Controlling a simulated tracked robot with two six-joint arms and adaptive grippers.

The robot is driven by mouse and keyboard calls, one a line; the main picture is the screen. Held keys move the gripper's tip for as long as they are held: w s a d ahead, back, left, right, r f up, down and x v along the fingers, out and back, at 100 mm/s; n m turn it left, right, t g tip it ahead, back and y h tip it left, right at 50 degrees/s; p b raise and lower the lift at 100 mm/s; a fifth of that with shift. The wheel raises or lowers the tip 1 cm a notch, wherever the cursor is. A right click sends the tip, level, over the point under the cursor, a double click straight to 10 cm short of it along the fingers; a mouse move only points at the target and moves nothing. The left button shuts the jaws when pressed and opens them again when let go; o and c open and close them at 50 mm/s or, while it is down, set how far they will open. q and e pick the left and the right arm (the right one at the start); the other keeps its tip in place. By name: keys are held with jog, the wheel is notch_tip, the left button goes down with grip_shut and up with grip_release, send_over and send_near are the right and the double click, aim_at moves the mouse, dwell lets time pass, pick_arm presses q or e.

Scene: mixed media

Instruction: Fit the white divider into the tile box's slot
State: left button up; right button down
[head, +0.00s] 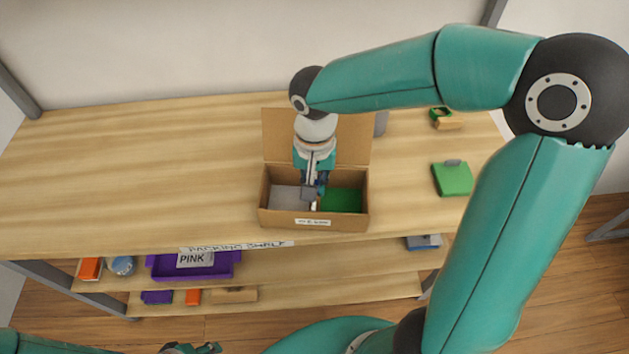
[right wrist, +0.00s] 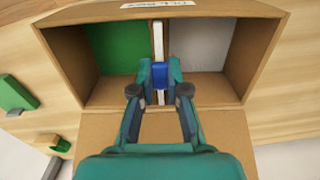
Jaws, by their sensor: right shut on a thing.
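The cardboard tile box (head: 268,217) stands open near the table's front edge, its lid flap raised behind. A grey tile (head: 284,197) lies in its left part and a green tile (head: 345,199) in its right part. My right gripper (head: 314,188) points down into the box and is shut on the white divider (right wrist: 158,42), with a blue piece (right wrist: 160,75) showing between the fingers. The divider stands between the green and grey areas, its far end near the labelled wall. Its lower edge and the slot are hidden. My left gripper (head: 190,348) is at the bottom edge, partly cut off.
A green block (head: 452,179) and a small green and wooden item (head: 445,118) lie right of the box. The table's left side is clear. The shelf below holds a purple tray (head: 220,268) labelled PINK.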

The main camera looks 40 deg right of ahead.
jog(key=shift+f+b, duration=0.4)
jog(key=shift+f, duration=0.15)
jog(key=c, duration=1.1)
grip_release()
notch_tip(320, 180, up, 5)
jog(key=p, duration=0.4)
jog(key=shift+r, duration=0.1)
notch_tip(320, 180, up, 12)
jog(key=shift+f, duration=0.1)
